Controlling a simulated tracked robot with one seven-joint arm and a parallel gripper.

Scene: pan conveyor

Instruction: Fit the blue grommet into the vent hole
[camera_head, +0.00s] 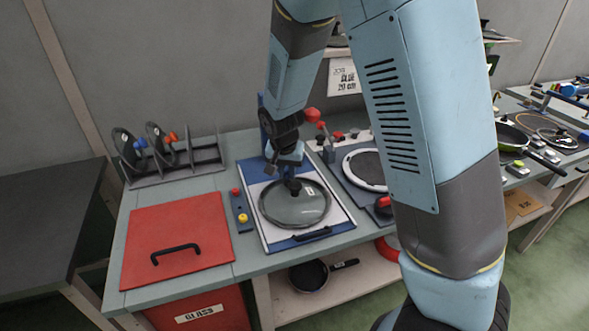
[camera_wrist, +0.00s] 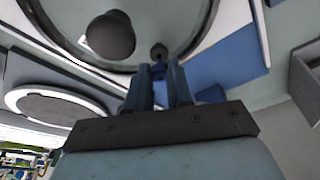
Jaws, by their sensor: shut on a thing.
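A round glass lid (camera_head: 310,208) with a dark rim and a black knob (camera_wrist: 112,36) lies on a white and blue board (camera_head: 338,225). My gripper (camera_wrist: 159,72) is over the lid's back edge and points down at it. Its fingers are shut on the small blue grommet (camera_wrist: 158,70), of which only a little shows between the fingertips. A small dark round spot (camera_wrist: 158,51), which looks like the vent hole, lies just beyond the grommet, near the rim. I cannot tell whether the grommet touches the glass. In the head view my wrist hides the grommet and hole.
A red panel with a black handle (camera_head: 176,255) lies left of the board. A rack (camera_head: 172,158) with upright lids stands behind it. A strip with red and yellow buttons (camera_head: 241,211) is beside the board. A second round fixture (camera_head: 362,168) stands at right, partly behind my arm.

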